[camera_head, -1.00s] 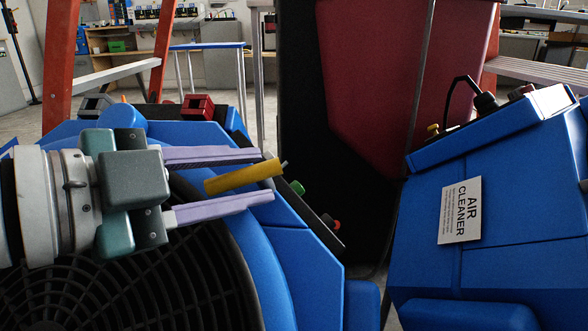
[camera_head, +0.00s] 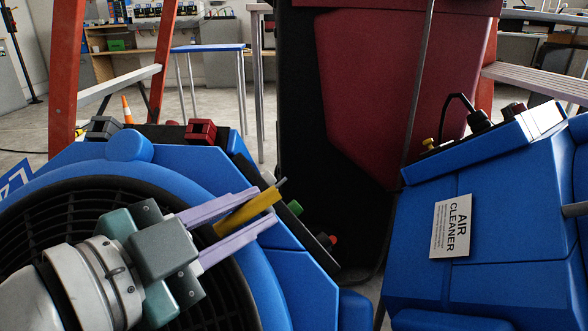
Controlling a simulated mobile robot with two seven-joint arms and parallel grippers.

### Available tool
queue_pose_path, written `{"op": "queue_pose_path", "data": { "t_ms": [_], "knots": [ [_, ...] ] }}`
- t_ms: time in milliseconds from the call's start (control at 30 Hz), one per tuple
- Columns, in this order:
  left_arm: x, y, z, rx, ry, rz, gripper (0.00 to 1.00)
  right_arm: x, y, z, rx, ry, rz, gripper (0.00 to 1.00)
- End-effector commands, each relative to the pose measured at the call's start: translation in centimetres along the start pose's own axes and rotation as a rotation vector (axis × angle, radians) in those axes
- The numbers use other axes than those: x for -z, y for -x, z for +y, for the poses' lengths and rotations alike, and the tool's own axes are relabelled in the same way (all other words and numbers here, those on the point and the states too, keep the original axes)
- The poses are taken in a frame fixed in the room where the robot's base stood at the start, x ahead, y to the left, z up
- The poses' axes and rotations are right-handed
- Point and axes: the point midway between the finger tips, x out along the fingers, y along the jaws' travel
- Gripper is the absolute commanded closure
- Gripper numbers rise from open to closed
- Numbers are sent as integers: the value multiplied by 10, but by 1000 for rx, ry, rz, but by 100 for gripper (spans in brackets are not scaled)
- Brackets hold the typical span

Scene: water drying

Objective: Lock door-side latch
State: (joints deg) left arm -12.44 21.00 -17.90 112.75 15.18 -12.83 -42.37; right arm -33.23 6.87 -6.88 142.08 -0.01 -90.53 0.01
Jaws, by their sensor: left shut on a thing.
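My left gripper (camera_head: 258,207) reaches in from the lower left over a blue machine with a round black fan grille (camera_head: 85,205). Its two pale purple fingers are shut on a yellow handle (camera_head: 247,211). The handle tilts up to the right, and a thin grey pin shows at its upper end. I cannot tell whether this handle is the latch or how it joins the machine. The latch is not otherwise clear in this view. My right gripper is not in view.
A green button (camera_head: 295,207) and a red button (camera_head: 332,240) sit on the machine's dark side panel. A tall red and black bin (camera_head: 370,90) stands behind. A blue air cleaner (camera_head: 480,245) stands at right. An orange ladder leg (camera_head: 62,80) rises at left.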

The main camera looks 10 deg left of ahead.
Motion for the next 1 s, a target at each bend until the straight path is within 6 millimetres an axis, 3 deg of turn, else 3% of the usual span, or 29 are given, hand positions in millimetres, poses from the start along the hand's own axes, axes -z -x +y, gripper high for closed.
{"op": "queue_pose_path", "data": {
  "t_ms": [33, 133, 600, 633, 833, 1000],
  "knots": [
    [6, 1, -5, 34, 29, -6, 100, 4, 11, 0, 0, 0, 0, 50],
    [4, 0, -3, 82, 72, -17, 100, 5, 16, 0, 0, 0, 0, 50],
    [3, 0, 0, 125, 109, -22, 100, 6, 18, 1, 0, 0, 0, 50],
    [3, 0, 0, 125, 109, -22, 72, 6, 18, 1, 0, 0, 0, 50],
    [2, 0, 1, 121, 109, -25, 50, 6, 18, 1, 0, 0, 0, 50],
    [2, 0, 2, 119, 109, -26, 50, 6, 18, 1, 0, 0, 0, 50]
  ]
}}
